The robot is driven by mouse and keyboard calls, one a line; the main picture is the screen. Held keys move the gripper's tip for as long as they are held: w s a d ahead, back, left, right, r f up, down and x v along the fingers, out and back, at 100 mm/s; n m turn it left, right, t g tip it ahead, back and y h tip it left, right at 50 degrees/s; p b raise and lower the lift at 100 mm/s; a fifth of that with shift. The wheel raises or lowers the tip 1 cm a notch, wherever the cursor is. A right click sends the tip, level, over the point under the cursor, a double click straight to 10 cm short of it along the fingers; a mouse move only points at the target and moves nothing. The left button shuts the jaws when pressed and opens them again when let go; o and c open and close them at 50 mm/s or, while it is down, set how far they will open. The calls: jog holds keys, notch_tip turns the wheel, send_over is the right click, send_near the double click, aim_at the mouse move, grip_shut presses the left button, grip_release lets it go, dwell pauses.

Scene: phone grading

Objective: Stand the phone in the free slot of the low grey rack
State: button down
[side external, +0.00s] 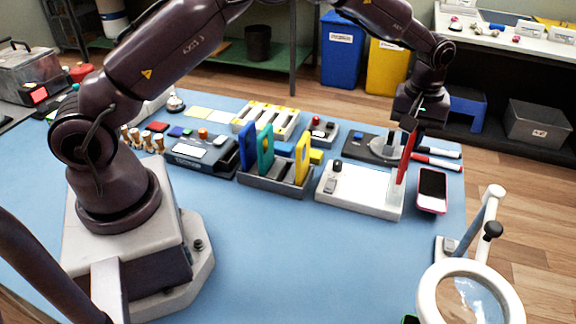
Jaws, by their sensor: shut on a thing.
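My gripper (411,124) points down at the right and is shut on the top of a thin red phone (405,160). The phone hangs upright, nearly edge-on, over the right end of a white flat stand. I cannot tell whether its lower end touches the stand. The low grey rack (272,190) stands left of it, near the middle of the table. A blue phone (247,146), a teal phone (265,148) and a yellow phone (302,158) stand upright in it. A gap shows between the teal and yellow phones.
The white stand (361,198) lies between rack and gripper. Another phone with a dark screen (432,188) lies flat at the right. A ring magnifier (470,300) stands front right. A black device (200,152) sits left of the rack. The blue mat (300,260) in front is clear.

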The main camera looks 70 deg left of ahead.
notch_tip(320, 180, up, 12)
jog(key=shift+f, duration=0.2)
jog(key=s+a, duration=1.6)
jog(key=s, duration=0.4)
notch_tip(320, 180, down, 14)
jog(key=shift+w+f, duration=0.15)
jog(key=shift+f, duration=0.1)
jog(key=shift+f, duration=0.35)
dwell(0.6)
jog(key=shift+f, duration=0.65)
jog(key=shift+f, duration=0.15)
